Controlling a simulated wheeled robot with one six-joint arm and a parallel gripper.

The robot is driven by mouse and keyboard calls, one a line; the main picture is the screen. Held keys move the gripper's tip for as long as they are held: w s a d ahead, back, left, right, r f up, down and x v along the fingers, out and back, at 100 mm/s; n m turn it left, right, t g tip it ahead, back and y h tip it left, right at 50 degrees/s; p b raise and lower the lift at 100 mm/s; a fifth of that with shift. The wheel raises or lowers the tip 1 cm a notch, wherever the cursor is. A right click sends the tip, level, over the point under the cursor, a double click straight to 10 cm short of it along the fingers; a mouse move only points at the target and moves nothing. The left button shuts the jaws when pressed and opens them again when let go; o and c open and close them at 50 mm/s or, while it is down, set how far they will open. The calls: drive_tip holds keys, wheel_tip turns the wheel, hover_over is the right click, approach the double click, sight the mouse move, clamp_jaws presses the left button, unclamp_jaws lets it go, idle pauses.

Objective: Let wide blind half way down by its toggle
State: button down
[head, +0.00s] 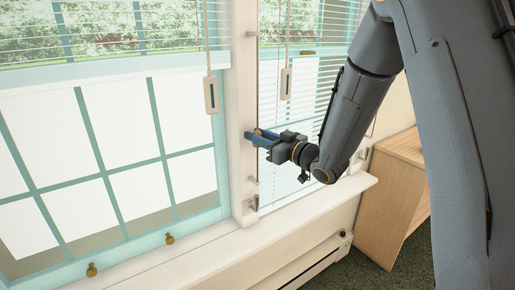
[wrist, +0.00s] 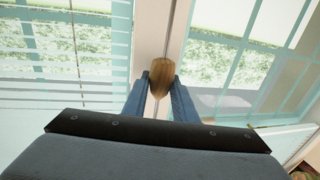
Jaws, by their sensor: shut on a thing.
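The wide blind (head: 120,36) covers the upper part of the large left window in the head view; the panes below its lower edge are bare. A wooden barrel-shaped toggle (wrist: 161,73) hangs on a thin cord in the wrist view. It also shows in the head view (head: 258,132), partly hidden by the fingers. My gripper (head: 255,136) is shut on this toggle, in front of the white post between the windows. In the wrist view, the blue fingers (wrist: 161,84) are on either side of it.
A narrower blind (head: 305,110) hangs at the right window. Two slotted tan pulls (head: 211,95) (head: 286,83) hang on cords nearby. Pegs (head: 252,181) stick out from the post (head: 243,110). Below are a sill (head: 315,215) and a wooden cabinet (head: 388,190) at right.

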wheel_tip(320, 180, up, 6)
drive_tip(key=shift+r+p, duration=0.1)
drive_tip(key=shift+p, duration=1.05)
drive_tip(key=c, duration=1.4)
unclamp_jaws()
drive_tip(key=b+v, duration=0.2)
drive_tip(key=v, duration=0.5)
drive_tip(key=shift+s+d, duration=0.3)
